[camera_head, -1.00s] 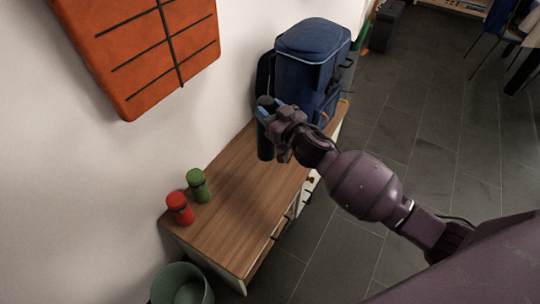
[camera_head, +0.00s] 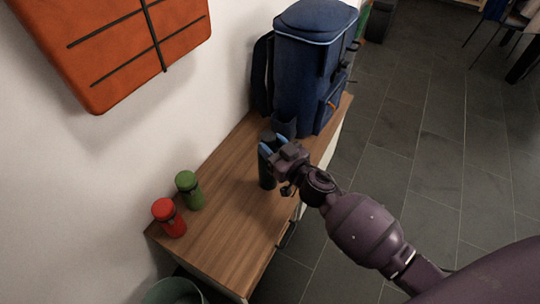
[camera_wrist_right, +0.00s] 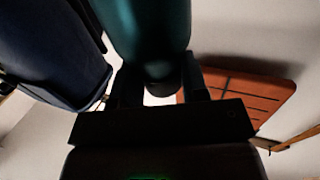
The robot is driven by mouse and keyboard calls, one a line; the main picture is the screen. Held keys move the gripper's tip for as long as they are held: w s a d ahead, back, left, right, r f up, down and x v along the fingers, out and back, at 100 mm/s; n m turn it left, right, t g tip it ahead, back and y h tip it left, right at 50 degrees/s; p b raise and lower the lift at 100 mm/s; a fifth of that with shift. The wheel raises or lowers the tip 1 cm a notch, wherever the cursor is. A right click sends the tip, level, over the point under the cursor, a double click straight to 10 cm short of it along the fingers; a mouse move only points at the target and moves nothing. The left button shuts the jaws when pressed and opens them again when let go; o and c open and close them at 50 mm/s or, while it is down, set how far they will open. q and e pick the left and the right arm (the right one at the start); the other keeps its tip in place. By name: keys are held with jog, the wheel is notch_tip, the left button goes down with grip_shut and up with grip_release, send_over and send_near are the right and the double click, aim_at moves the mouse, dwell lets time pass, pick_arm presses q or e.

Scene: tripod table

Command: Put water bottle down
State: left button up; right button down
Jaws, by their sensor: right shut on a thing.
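The water bottle (camera_head: 267,173) is dark teal and upright over the middle of the wooden cabinet top, in front of the backpack. My right gripper (camera_head: 272,146), with blue fingertips, is shut around its upper part. In the right wrist view the teal bottle (camera_wrist_right: 148,28) sits between the fingers of my right gripper (camera_wrist_right: 160,88). The bottle's base is close to the wooden top; I cannot tell whether it touches. My left gripper is in neither view.
A blue backpack (camera_head: 308,60) stands at the cabinet's far end. A green bin (camera_head: 172,293) is below.

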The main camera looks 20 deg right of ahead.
notch_tip(320, 180, down, 4)
jog(key=b, duration=0.2)
jog(key=shift+f+b, duration=0.15)
jog(key=shift+b, duration=0.25)
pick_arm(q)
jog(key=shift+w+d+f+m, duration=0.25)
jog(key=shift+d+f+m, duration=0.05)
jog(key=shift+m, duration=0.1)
pick_arm(e)
jog(key=c, duration=0.6)
grip_release()
jog(key=shift+c, duration=0.2)
pick_arm(q)
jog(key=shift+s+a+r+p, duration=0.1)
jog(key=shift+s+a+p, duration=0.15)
jog(key=shift+p, duration=0.45)
pick_arm(e)
jog(key=v, duration=1.2)
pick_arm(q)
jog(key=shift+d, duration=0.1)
pick_arm(e)
jog(key=shift+s, duration=0.1)
